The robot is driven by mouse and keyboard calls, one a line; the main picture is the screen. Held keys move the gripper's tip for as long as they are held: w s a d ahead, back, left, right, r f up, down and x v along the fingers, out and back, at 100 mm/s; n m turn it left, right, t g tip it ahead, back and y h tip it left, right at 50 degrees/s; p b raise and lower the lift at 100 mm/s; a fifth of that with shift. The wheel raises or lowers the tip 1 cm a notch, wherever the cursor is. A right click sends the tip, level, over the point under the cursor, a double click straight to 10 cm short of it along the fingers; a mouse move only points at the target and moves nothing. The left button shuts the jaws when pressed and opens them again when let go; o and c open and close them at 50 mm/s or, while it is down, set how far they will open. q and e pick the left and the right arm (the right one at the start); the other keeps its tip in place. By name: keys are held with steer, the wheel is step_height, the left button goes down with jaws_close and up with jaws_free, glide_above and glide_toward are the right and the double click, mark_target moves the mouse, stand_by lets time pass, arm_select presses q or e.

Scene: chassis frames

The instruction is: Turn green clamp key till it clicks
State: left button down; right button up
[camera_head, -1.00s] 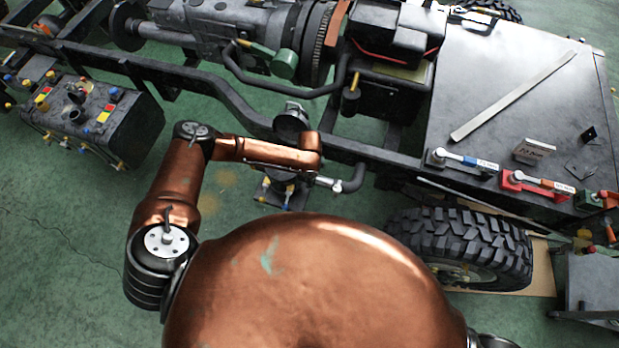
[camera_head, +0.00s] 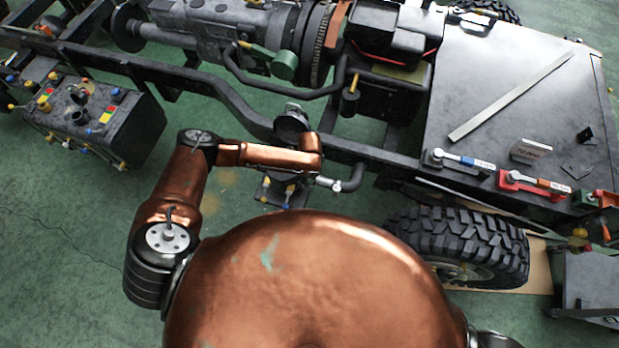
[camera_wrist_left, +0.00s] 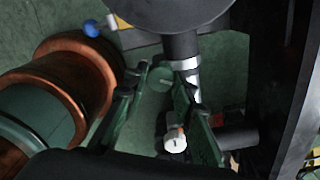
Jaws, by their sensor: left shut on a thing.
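In the left wrist view, my left gripper (camera_wrist_left: 162,75) has its two dark fingers closed in around a small round green piece, which looks like the green clamp key (camera_wrist_left: 158,82). A black cylinder with a silver band (camera_wrist_left: 187,65) stands right beside the fingertips. A white knob with an orange mark (camera_wrist_left: 175,142) lies lower in that view, between the fingers. In the head view my left forearm reaches right over the chassis rail; the fingers and key are hidden there, and a silver fitting (camera_head: 333,184) shows by the wrist. My right gripper is not in view.
The dark chassis rail (camera_head: 235,100) runs behind my arm. A black tank with coloured valves (camera_head: 125,125) is at left. A flat metal bench (camera_head: 490,65) carries a long strip, a blue-marked tool and a red-marked tool. A large tyre (camera_head: 455,235) stands at right. Open green floor lies at lower left.

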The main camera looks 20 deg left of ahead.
mark_target(310, 180)
arm_select(q)
steer(key=shift+m, duration=0.9)
steer(key=c, duration=1.6)
jaws_free()
steer(key=shift+r, duration=0.15)
step_height(310, 180, up, 12)
steer(key=shift+f, duration=0.1)
